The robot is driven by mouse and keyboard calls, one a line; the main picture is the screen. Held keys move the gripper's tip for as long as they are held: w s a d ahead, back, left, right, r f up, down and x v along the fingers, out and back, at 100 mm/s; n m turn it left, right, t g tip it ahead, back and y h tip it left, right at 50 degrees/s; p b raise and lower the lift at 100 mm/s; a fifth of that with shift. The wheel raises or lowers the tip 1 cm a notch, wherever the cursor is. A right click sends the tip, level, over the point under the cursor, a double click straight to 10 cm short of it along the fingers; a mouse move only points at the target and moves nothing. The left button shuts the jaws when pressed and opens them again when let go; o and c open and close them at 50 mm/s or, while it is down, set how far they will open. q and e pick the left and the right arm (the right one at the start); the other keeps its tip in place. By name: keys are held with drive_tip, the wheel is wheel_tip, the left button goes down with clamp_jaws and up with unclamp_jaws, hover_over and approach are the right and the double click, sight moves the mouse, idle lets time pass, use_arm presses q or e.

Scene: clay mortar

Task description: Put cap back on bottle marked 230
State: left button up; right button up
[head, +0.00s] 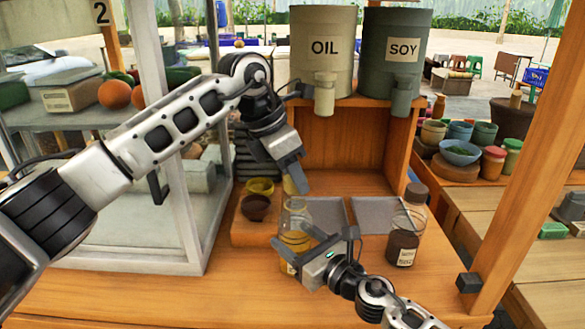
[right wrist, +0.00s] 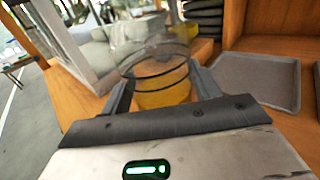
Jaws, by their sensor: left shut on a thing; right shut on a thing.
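A clear bottle with yellow liquid (head: 294,238) stands on the wooden counter; its label is mostly hidden and I cannot read 230. My right gripper (head: 308,247) is shut on this bottle's body. In the right wrist view the bottle (right wrist: 163,82) sits between both fingers, with clear glass above the yellow liquid. My left gripper (head: 291,178) is above the bottle, shut on a small pale yellow piece that looks like the cap (head: 290,186). The piece is close over the bottle's mouth; whether they touch is unclear.
A bottle of dark liquid with a brown cap (head: 404,240) stands to the right. Grey trays (head: 372,213) lie behind. Yellow (head: 260,187) and dark brown (head: 256,208) bowls sit left. OIL (head: 320,60) and SOY (head: 393,62) containers stand on the shelf. The counter's front is clear.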

idle(0.5)
use_arm(q)
drive_tip(key=shift+f, duration=0.9)
drive_tip(key=shift+f, duration=0.55)
use_arm(e)
clamp_jaws()
use_arm(q)
drive_tip(key=m+g, duration=0.1)
drive_tip(key=m, duration=0.3)
drive_tip(key=shift+w+g, duration=0.15)
drive_tip(key=shift+g, duration=0.25)
drive_tip(key=m+g, duration=0.1)
drive_tip(key=m, duration=0.2)
drive_tip(key=m+g, duration=0.1)
drive_tip(key=m, duration=0.1)
drive_tip(key=shift+m, duration=0.4)
drive_tip(key=shift+w, duration=0.1)
drive_tip(key=o, duration=0.9)
